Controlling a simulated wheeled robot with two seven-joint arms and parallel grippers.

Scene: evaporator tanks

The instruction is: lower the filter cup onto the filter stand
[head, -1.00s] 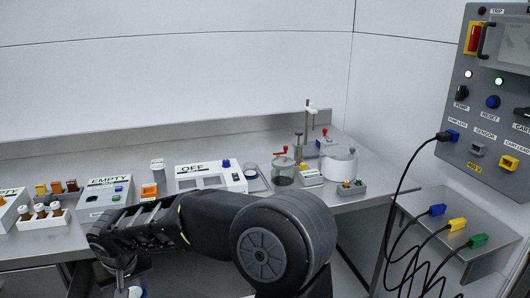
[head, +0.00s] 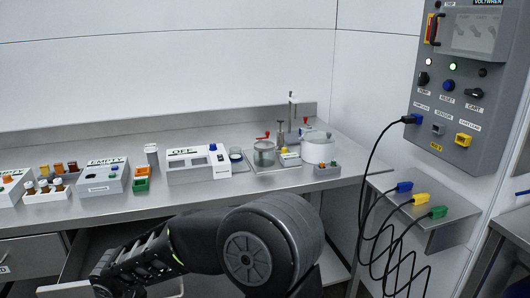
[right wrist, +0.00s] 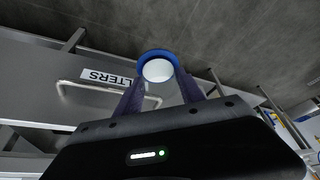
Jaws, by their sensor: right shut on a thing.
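The filter cup (right wrist: 158,68), with a blue rim and a white inside, sits between the two fingers of my right gripper (right wrist: 160,86) in the right wrist view. The gripper is shut on it. The cup is over or near the front of a grey drawer labelled FILTERS; its height is hard to tell. In the head view my right arm runs across the bottom to the left, with its gripper out of frame. I cannot tell for sure which thing is the filter stand; a rod stand (head: 292,110) rises at the bench's back right. My left gripper is not in view.
On the bench (head: 100,145) stand an OFF-labelled white box (head: 198,163), an EMPTY-labelled box (head: 103,178), a glass vessel (head: 264,154) and a white pot (head: 317,147). A control panel (head: 450,100) and hanging cables (head: 365,200) are on the right. An open drawer (head: 82,255) juts out lower left.

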